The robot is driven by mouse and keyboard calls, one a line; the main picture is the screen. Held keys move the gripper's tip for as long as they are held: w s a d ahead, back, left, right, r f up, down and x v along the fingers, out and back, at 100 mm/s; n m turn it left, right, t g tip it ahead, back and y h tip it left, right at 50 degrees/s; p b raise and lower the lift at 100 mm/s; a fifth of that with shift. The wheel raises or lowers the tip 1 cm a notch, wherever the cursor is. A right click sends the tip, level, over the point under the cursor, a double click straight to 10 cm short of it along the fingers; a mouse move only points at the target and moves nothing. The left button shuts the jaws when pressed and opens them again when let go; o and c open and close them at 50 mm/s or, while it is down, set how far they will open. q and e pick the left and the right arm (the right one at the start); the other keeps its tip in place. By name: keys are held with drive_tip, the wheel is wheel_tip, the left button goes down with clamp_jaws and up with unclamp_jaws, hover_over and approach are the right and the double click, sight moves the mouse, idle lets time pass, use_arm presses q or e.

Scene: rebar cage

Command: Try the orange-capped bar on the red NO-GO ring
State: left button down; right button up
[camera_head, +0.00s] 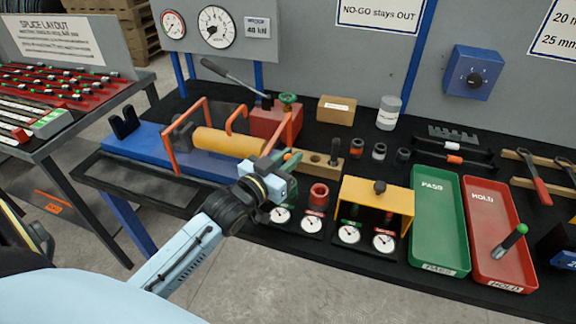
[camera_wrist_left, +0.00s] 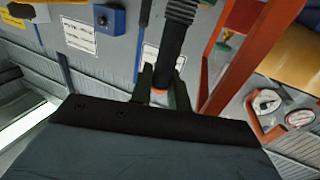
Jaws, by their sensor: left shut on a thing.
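My left gripper (camera_head: 287,162) is above the bench, in front of the orange frame of the press, near the wooden block. In the left wrist view its fingers (camera_wrist_left: 161,92) are shut around a dark ribbed bar (camera_wrist_left: 178,45). A small orange part (camera_wrist_left: 158,91) shows between the fingertips, at the bar's near end. The head view does not show the held bar clearly. The red ring (camera_head: 319,195) stands on the bench just right of and below the gripper, apart from it. My right gripper is out of view.
A wooden block (camera_head: 312,163) with a dark upright peg is close by. Gauges (camera_head: 281,214) and an orange-yellow cover (camera_head: 378,200) line the front. Green (camera_head: 440,240) and red (camera_head: 497,212) trays lie to the right; a green-ended bar (camera_head: 511,241) leans in the red one.

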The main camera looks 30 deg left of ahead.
use_arm(q)
wheel_tip(320, 180, up, 9)
drive_tip(key=shift+r+p, duration=0.1)
drive_tip(key=shift+p, duration=0.7)
drive_tip(key=shift+w+d+r+p, duration=0.1)
drive_tip(key=shift+d+r+p, duration=0.05)
drive_tip(key=shift+r+p, duration=0.25)
drive_tip(key=w+d+p, duration=0.1)
drive_tip(key=d+p, duration=0.5)
drive_tip(key=d, duration=0.1)
drive_tip(key=shift+w+d+p, duration=0.25)
drive_tip(key=shift+w+p, duration=0.1)
wheel_tip(320, 180, down, 6)
drive_tip(key=b, duration=0.2)
drive_tip(key=shift+b, duration=0.4)
